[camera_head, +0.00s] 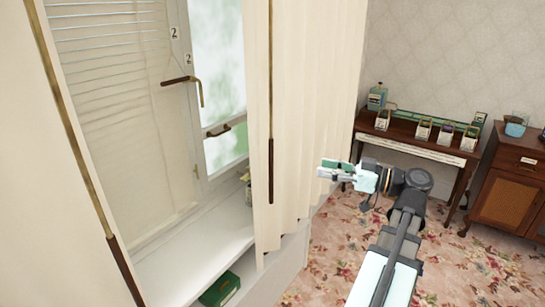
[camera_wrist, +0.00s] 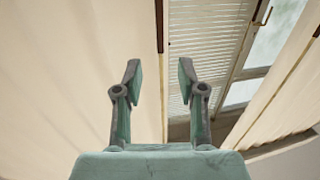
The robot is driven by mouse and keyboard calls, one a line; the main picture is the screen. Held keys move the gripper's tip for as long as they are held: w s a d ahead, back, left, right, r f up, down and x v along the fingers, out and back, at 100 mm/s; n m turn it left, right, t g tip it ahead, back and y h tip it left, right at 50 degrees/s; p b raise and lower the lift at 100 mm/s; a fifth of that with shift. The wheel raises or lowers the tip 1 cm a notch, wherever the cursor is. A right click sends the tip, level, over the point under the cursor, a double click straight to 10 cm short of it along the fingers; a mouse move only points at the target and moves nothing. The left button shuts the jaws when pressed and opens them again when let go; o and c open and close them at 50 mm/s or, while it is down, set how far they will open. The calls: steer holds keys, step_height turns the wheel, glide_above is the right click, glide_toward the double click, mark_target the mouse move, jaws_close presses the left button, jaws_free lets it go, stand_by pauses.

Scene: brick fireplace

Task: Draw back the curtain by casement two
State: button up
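Casement two (camera_head: 215,85), marked with small "2" labels, stands in the window recess with a brown handle (camera_head: 218,130). A cream curtain (camera_head: 310,100) hangs at its right, with a thin draw wand (camera_head: 271,165) ending in a dark brown grip. Another cream curtain (camera_head: 30,150) hangs at the left with its own wand (camera_head: 75,140). My gripper (camera_head: 328,171) is apart from the wands in the head view, right of the right curtain. In the wrist view, my gripper (camera_wrist: 160,75) is open and empty, its fingers spread. A dark wand (camera_wrist: 160,25) shows beyond the fingers, beside a curtain (camera_wrist: 60,70).
A slatted blind (camera_head: 105,50) covers the left part of the window. A wooden table (camera_head: 430,140) with several small containers and a cabinet (camera_head: 510,185) stand at the right. Flowered carpet is open between.

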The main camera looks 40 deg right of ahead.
mark_target(271, 156)
steer(key=p+x, duration=0.5)
steer(key=x, duration=1.1)
steer(key=shift+w, duration=0.35)
steer(key=shift+a, duration=0.15)
jaws_close()
